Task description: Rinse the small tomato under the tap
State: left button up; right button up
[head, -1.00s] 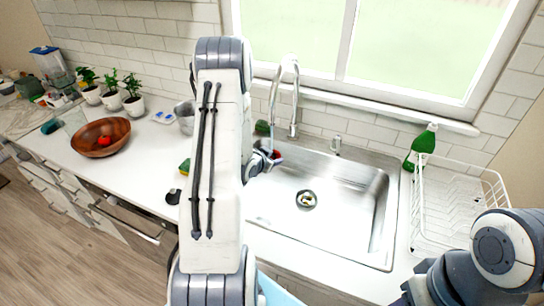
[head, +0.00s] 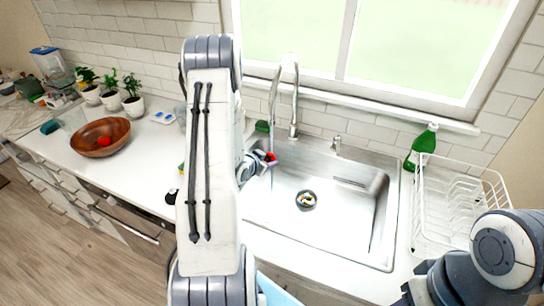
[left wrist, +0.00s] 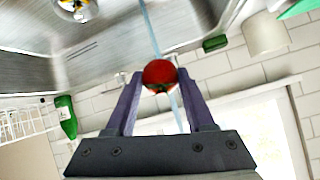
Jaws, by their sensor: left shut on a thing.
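My left gripper (head: 262,160) is shut on a small red tomato (head: 270,157) over the left part of the sink. In the left wrist view the tomato (left wrist: 159,73) sits between the two fingertips (left wrist: 158,84). The chrome tap (head: 295,100) arches over the sink's back left. A thin pale blue water stream (left wrist: 152,30) runs down and meets the tomato's outline in the left wrist view; exact contact is hard to tell. My right arm shows at the lower right, but its gripper is out of view.
The steel sink (head: 345,185) is empty apart from its drain (head: 306,200). A green bottle (head: 421,148) and white dish rack (head: 455,200) stand to the right. A wooden bowl (head: 118,132) holding another red item (head: 104,141) and potted plants (head: 132,103) stand left.

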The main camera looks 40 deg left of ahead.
pick_arm(q)
jog(key=shift+s+d+b, duration=0.2)
jog(key=shift+s+d, duration=0.05)
jog(key=shift+s, duration=0.7)
jog(key=shift+s+d+b, duration=0.15)
jog(key=shift+s+d, duration=0.1)
jog(key=shift+s, duration=0.75)
jog(key=shift+s+d+b, duration=0.2)
jog(key=shift+s+d, duration=0.05)
jog(key=shift+s, duration=0.7)
jog(key=p+v, duration=0.6)
jog(key=p, duration=0.1)
jog(key=shift+r+p, duration=0.4)
jog(key=shift+r, duration=0.05)
jog(key=shift+d, duration=0.1)
